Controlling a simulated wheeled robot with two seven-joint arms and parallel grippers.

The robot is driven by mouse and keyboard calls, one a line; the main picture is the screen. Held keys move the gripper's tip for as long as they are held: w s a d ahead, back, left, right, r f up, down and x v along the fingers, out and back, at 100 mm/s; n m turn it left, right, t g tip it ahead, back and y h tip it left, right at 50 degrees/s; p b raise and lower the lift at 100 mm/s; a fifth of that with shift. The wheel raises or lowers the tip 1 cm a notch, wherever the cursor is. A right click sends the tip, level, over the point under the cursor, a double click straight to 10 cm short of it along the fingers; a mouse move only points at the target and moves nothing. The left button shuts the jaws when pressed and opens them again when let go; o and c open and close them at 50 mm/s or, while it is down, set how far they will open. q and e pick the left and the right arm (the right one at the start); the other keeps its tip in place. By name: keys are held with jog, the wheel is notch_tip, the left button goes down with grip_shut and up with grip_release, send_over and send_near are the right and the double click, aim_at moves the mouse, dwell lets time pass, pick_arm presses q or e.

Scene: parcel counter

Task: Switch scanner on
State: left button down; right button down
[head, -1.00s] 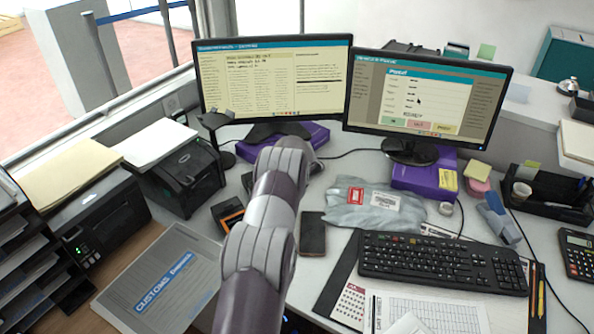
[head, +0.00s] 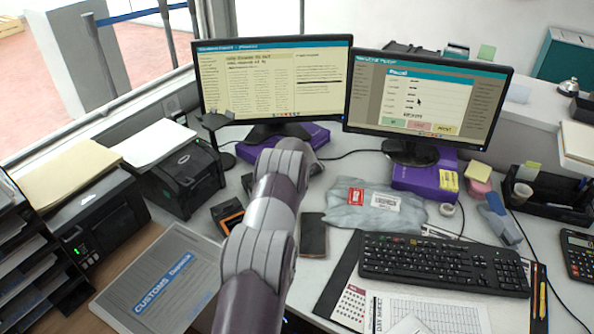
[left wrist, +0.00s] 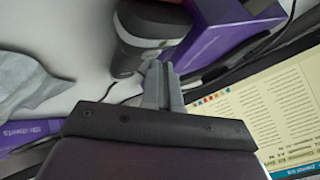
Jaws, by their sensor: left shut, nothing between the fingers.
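A dark and pale grey handheld device, apparently the scanner (left wrist: 145,38), shows at the top of the left wrist view beside a purple box (left wrist: 218,38). A thin greenish strip shows on its side. My left gripper (left wrist: 160,68) has its two grey fingers together and empty, with the tips close to the device's lower side. I cannot tell whether they touch it. In the head view my left arm hides the gripper and the device. No switch is clearly visible. My right gripper is in neither view.
The left monitor (head: 270,80) stands close behind my arm, the right monitor (head: 425,100) beside it. A grey bag (head: 350,212), a phone (head: 313,235) and the keyboard (head: 440,265) lie right of my arm. A black printer (head: 182,175) stands left.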

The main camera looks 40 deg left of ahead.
pick_arm(q)
jog(key=shift+r+p, duration=0.3)
jog(key=shift+r, duration=0.4)
notch_tip(320, 180, up, 6)
jog(key=p, duration=0.4)
